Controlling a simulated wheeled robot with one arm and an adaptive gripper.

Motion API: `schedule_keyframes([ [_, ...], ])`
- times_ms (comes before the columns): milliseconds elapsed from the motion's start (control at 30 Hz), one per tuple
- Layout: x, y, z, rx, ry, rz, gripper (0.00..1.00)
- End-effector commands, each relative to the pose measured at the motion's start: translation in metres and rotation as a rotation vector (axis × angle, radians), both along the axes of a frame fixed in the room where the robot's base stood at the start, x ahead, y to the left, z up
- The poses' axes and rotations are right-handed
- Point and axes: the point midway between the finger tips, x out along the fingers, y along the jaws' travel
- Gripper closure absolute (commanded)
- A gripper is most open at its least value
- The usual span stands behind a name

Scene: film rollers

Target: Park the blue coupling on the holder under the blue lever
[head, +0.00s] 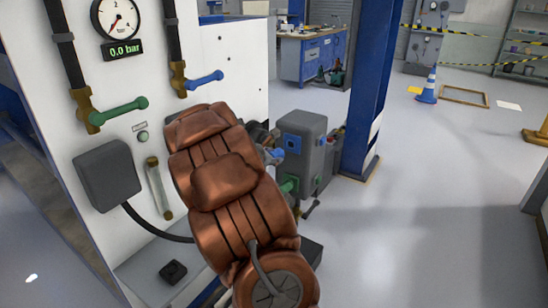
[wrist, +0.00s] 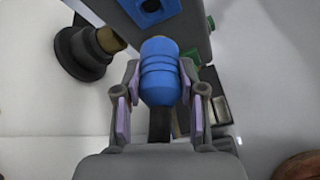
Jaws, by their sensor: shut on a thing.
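In the wrist view the blue coupling (wrist: 160,72) sits between the two fingers of my gripper (wrist: 161,82), which is shut on it. A black hose or stem runs from it back toward the palm. In the head view the blue lever (head: 205,80) is on a brass valve on the white panel, right of the green lever (head: 120,112). My copper-coloured arm covers the panel below the blue lever, so I cannot see a holder there. My gripper is mostly hidden behind the arm in the head view.
A grey box (head: 305,150) with a blue square port stands right of the panel, close to my gripper. In the wrist view a black round fitting with a brass end (wrist: 88,50) lies left of the coupling. A blue post (head: 365,90) stands behind; floor to the right is open.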

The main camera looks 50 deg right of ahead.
Motion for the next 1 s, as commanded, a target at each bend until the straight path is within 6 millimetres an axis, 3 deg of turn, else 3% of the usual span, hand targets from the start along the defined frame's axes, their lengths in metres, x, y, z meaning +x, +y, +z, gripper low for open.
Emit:
schedule_keyframes([
  [1000, 0.011, 0.023, -0.014, 0.412, -0.121, -0.432, 1.00],
])
